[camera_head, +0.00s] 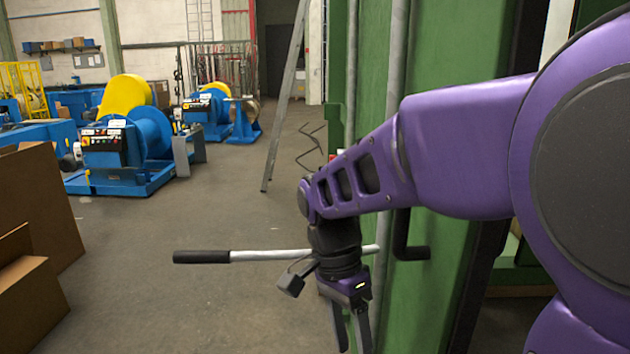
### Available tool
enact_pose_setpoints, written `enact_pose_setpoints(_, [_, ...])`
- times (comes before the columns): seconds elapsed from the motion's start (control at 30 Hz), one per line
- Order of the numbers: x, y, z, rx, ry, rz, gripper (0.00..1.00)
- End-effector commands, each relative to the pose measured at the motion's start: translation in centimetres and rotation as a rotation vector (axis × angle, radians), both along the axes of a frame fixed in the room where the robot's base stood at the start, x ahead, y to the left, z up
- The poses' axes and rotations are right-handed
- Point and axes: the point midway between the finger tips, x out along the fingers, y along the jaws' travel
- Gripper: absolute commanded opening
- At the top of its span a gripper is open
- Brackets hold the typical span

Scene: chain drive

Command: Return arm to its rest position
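My purple arm (460,140) reaches in from the right, and my gripper (352,335) hangs from it, pointing down at the bottom centre of the view. Its two fingers stand apart with a gap between them and nothing visible in it. The lower ends of the fingers run to the picture's bottom edge, so the tips may be cut off. A metal lever with a black grip (202,257) runs level behind my wrist, toward the green machine frame (420,290). I cannot tell whether my wrist touches the lever.
Cardboard boxes (35,205) stand at the left. Blue machines (125,160) and a leaning ladder (283,100) are farther back. The floor (200,315) left of my gripper is clear.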

Motion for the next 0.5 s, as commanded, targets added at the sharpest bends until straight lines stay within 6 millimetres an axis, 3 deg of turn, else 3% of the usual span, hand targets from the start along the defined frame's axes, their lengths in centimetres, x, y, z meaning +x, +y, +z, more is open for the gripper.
enact_pose_setpoints(0.17, [-0.11, -0.5, 1.13, 0.013, 0.002, 0.005, 0.59])
enact_pose_setpoints(0.5, [-0.16, -0.73, 1.29, 0.019, 0.004, 0.008, 0.59])
